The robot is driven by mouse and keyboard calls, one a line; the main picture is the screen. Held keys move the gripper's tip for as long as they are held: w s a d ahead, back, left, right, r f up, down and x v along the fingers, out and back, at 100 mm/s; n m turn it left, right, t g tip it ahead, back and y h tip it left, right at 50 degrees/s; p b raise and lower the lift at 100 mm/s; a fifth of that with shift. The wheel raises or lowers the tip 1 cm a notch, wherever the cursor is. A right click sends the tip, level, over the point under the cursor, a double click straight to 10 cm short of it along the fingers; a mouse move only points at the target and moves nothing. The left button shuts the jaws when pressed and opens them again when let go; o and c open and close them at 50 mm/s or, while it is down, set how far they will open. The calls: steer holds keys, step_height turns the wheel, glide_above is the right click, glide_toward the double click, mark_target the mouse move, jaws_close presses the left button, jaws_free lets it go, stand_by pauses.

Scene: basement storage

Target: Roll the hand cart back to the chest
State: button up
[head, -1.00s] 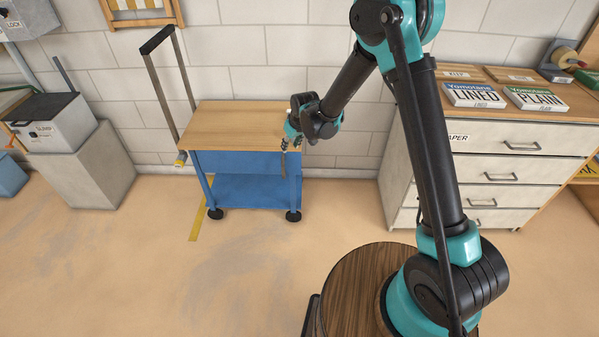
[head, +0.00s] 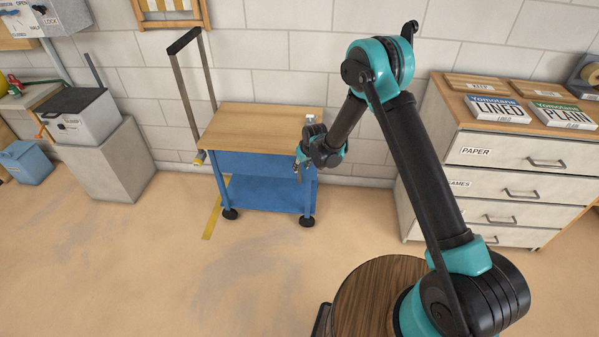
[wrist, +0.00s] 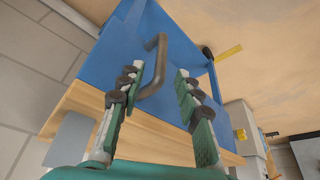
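The hand cart (head: 250,130) has a wooden top, a blue body, black wheels and a tall grey push bar at its left. It stands against the wall. The pale chest of drawers (head: 497,186) stands to its right, with a gap of floor between. My gripper (head: 299,174) is at the cart's right end. In the wrist view my gripper (wrist: 160,70) is open, fingers apart. A dark bar handle (wrist: 153,72) on the cart's blue panel shows between the fingertips. I cannot tell whether the fingers touch it.
A yellow floor strip (head: 211,218) lies by the cart's left wheel. A grey block (head: 115,165) carrying a lidded box (head: 82,117) stands at the left. My round wooden-topped base is at the front. The floor before the cart is clear.

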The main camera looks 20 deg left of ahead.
mark_target(300, 169)
steer(key=shift+x, duration=2.55)
jaws_close()
